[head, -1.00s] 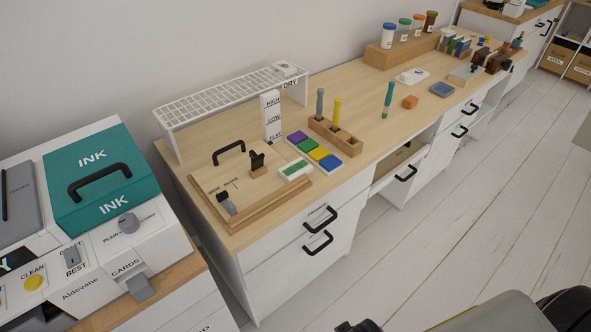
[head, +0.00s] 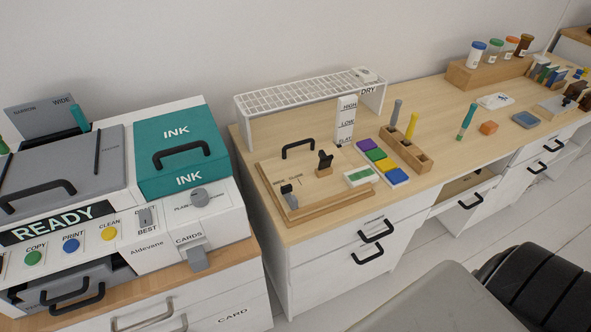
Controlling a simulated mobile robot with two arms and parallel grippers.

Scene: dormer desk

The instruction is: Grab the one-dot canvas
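I cannot make out a one-dot canvas anywhere in the head view. Neither of my grippers is in view. A pale wooden board (head: 274,185) with a black handle (head: 298,145) lies on the left part of the wooden desk. A white wire rack (head: 300,93) marked DRY stands behind it and looks mostly empty.
A printer (head: 70,235) showing READY, with a teal INK cover (head: 177,125), stands left. A desk drawer (head: 462,191) is partly open.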

